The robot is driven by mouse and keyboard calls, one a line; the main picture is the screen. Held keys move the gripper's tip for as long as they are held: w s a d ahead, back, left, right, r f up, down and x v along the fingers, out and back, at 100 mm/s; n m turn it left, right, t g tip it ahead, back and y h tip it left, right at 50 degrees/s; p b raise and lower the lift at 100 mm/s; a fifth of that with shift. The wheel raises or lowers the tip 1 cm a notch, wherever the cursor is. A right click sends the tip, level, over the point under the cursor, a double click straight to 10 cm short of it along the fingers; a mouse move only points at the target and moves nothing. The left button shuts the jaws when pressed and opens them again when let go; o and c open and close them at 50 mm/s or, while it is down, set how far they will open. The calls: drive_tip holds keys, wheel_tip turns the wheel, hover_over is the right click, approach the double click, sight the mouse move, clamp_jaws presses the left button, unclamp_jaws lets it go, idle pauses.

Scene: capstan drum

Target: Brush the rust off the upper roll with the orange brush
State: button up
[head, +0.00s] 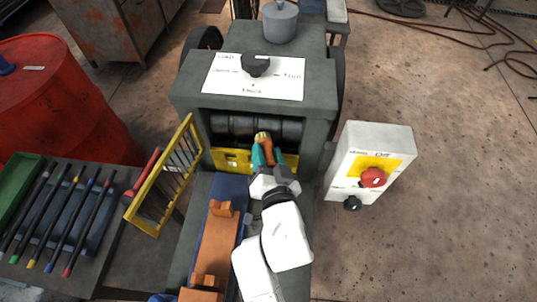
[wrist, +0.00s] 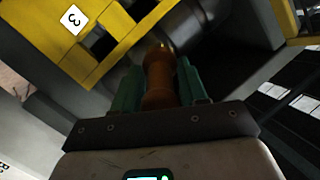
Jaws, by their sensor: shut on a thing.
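My gripper (head: 263,156) has teal fingers and is shut on the orange brush (head: 267,147). It holds the brush at the front opening of the dark grey machine, with the brush's yellowish tip pointing at the rolls. In the wrist view the brush (wrist: 160,82) stands between the fingers, its tip near a dark cylinder. The upper roll (head: 228,122) is a dark cylinder across the opening. The tip overlaps the roll area in the head view; I cannot tell if it touches. Rust on the roll is not clear to see.
A yellow barred guard (head: 166,180) stands swung open at left. A yellow plate (head: 228,160) crosses below the rolls. A control box (head: 366,165) with a red button stands at right. An orange cradle (head: 217,245) lies left of my arm. A rod rack (head: 60,220) is at left.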

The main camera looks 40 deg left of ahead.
drive_tip(key=shift+s+d, duration=0.5)
drive_tip(key=shift+s, duration=0.35)
drive_tip(key=shift+s+d, duration=0.55)
drive_tip(key=shift+s, duration=0.25)
drive_tip(key=shift+s+d, duration=0.5)
drive_tip(key=shift+s, duration=0.35)
drive_tip(key=shift+s+d+p, duration=0.15)
drive_tip(key=shift+s+d, duration=0.25)
drive_tip(key=shift+s, duration=0.25)
drive_tip(key=shift+s+d+p, duration=0.15)
drive_tip(key=shift+s+d, duration=0.25)
drive_tip(key=shift+s, duration=0.2)
